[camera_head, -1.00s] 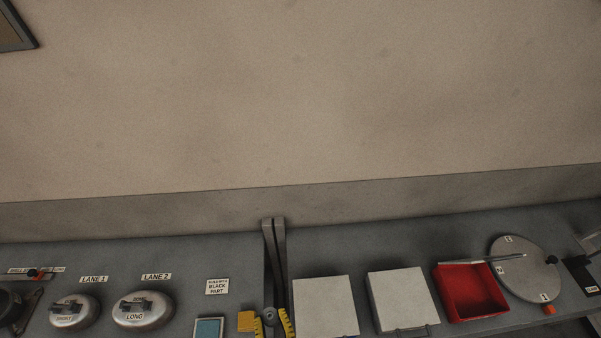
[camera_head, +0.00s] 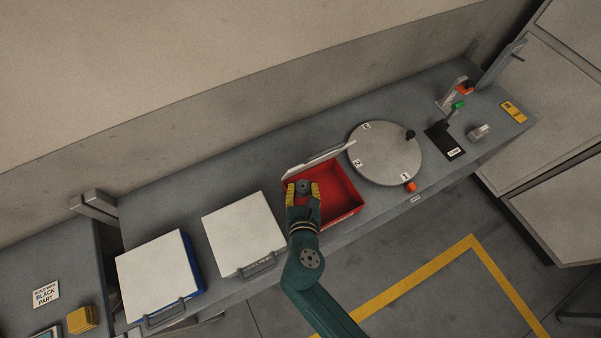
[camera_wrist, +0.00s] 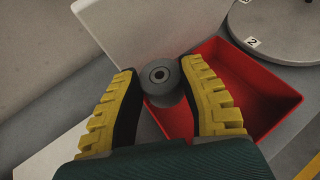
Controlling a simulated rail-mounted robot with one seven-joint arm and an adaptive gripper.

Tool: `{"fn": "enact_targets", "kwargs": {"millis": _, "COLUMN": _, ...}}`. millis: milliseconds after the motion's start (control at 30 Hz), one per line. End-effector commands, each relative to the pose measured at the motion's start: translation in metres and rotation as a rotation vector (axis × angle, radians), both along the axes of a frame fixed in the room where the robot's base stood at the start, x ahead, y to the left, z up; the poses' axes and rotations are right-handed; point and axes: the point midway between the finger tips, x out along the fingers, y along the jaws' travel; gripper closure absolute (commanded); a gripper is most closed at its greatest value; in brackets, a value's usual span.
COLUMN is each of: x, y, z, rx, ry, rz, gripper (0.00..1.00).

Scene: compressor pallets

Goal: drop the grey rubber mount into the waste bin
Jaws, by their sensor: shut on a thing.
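My gripper (camera_head: 303,194) is shut on the grey rubber mount (camera_wrist: 161,77), a dark grey round piece with a hole in its top. The mount sits between the yellow-backed fingers in the wrist view, and it also shows at the fingertips in the head view (camera_head: 304,185). The gripper holds it over the left part of an open red bin (camera_head: 338,192). The bin's inside looks empty where I can see it; its left part is hidden by the gripper. I see no label marking it as the waste bin.
The red bin's pale lid (camera_head: 318,159) stands raised behind it. Two boxes with closed white lids, one nearer (camera_head: 242,230) and one with blue sides (camera_head: 155,272), stand to the left. A round numbered turntable (camera_head: 385,152) is close on the right.

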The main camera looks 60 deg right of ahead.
Motion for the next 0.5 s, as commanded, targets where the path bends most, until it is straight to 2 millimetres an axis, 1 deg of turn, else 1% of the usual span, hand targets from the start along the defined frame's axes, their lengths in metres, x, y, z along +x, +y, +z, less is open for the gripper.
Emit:
{"fn": "enact_targets", "kwargs": {"millis": 33, "x": -0.014, "y": -0.023, "z": -0.021, "rx": -0.003, "ry": -0.009, "rz": -0.094, "gripper": 0.95}}
{"fn": "enact_targets", "kwargs": {"millis": 100, "x": -0.031, "y": -0.044, "z": -0.026, "rx": -0.005, "ry": -0.015, "rz": -0.197, "gripper": 0.95}}
{"fn": "enact_targets", "kwargs": {"millis": 200, "x": -0.049, "y": -0.062, "z": -0.028, "rx": -0.007, "ry": -0.022, "rz": -0.291, "gripper": 0.95}}
{"fn": "enact_targets", "kwargs": {"millis": 300, "x": -0.056, "y": -0.068, "z": -0.027, "rx": -0.008, "ry": -0.025, "rz": -0.328, "gripper": 0.95}}
{"fn": "enact_targets", "kwargs": {"millis": 367, "x": -0.057, "y": -0.069, "z": -0.029, "rx": -0.008, "ry": -0.025, "rz": -0.332, "gripper": 0.95}}
{"fn": "enact_targets", "kwargs": {"millis": 500, "x": -0.056, "y": -0.068, "z": -0.043, "rx": -0.008, "ry": -0.024, "rz": -0.329, "gripper": 0.95}}
